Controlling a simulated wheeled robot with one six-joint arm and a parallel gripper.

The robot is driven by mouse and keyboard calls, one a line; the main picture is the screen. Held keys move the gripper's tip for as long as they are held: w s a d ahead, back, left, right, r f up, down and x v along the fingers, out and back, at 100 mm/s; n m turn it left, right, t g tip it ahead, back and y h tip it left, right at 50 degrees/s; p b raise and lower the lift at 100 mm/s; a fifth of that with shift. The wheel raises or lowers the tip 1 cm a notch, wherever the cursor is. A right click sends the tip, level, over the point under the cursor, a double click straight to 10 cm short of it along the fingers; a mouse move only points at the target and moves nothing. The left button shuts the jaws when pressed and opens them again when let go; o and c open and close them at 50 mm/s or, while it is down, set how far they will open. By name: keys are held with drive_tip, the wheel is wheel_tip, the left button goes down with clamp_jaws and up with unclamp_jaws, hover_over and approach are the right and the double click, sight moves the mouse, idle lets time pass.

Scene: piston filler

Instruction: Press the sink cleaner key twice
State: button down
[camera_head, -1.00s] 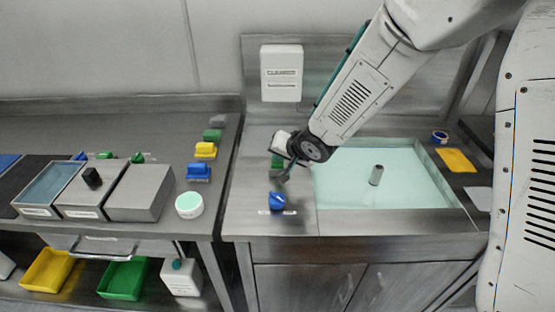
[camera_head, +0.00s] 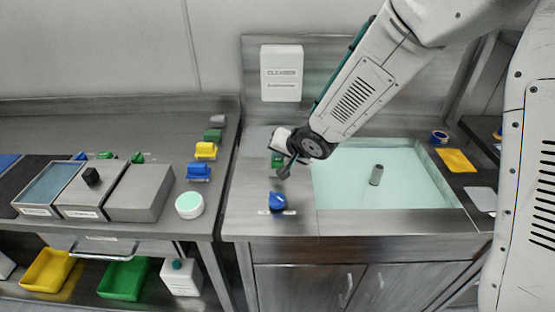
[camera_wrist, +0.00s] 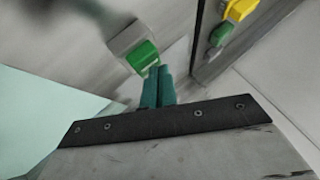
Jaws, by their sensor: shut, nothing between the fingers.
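The sink cleaner key appears to be the green key (camera_head: 277,161) on the counter left of the sink, below the wall box labelled "CLEANER" (camera_head: 282,87). In the wrist view the green key (camera_wrist: 142,57) sits on the face of a grey block.
A blue knob (camera_head: 277,202) stands nearer on the same counter. The sink basin (camera_head: 330,180), with a grey upright cylinder (camera_head: 376,175) in it, lies to the right. The left bench holds trays and several coloured blocks, beyond a gap.

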sight(280, 162)
drive_tip(key=shift+r, duration=0.55)
drive_tip(key=shift+r, duration=0.1)
drive_tip(key=shift+r, duration=2.4)
